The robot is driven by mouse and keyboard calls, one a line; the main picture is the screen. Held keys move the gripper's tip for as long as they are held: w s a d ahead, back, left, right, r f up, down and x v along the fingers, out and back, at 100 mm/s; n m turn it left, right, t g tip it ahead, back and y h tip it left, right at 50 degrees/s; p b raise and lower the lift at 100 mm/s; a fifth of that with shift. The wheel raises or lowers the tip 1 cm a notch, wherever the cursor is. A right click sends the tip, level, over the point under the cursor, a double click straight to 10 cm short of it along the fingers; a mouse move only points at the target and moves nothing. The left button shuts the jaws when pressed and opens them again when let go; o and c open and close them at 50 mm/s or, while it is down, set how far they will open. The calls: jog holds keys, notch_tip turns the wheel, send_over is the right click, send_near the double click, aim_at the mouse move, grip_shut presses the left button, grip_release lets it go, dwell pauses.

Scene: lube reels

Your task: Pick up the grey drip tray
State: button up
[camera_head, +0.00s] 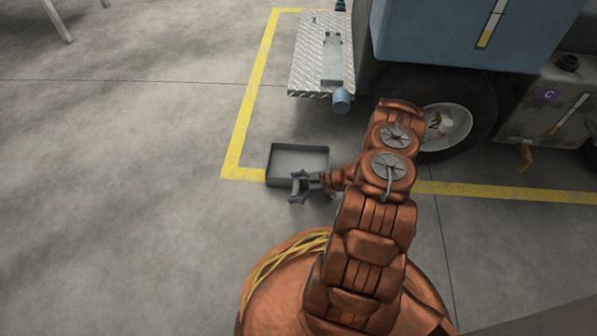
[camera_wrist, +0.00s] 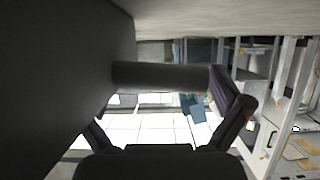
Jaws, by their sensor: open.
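The grey drip tray (camera_head: 312,151), a shallow open box that looks empty, lies on the floor at the corner of the yellow line in the head view. My gripper (camera_head: 295,187) is open at the tray's near side, with its fingers pointing left. It overlaps the near wall in the picture, and I cannot tell whether it touches. In the wrist view, dark fingers of my gripper (camera_wrist: 165,120) stand apart. A large dark surface fills the left, and a dark bar runs between it and the right finger; I cannot tell whether these belong to the tray.
A blue truck (camera_head: 455,35) with a black wheel (camera_head: 480,112) stands behind and right of the tray. Its metal step plate (camera_head: 308,60) juts out above the floor beyond the tray. The concrete floor to the left (camera_head: 120,160) is clear.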

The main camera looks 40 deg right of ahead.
jog(key=c, duration=1.7)
jog(key=shift+r, duration=0.15)
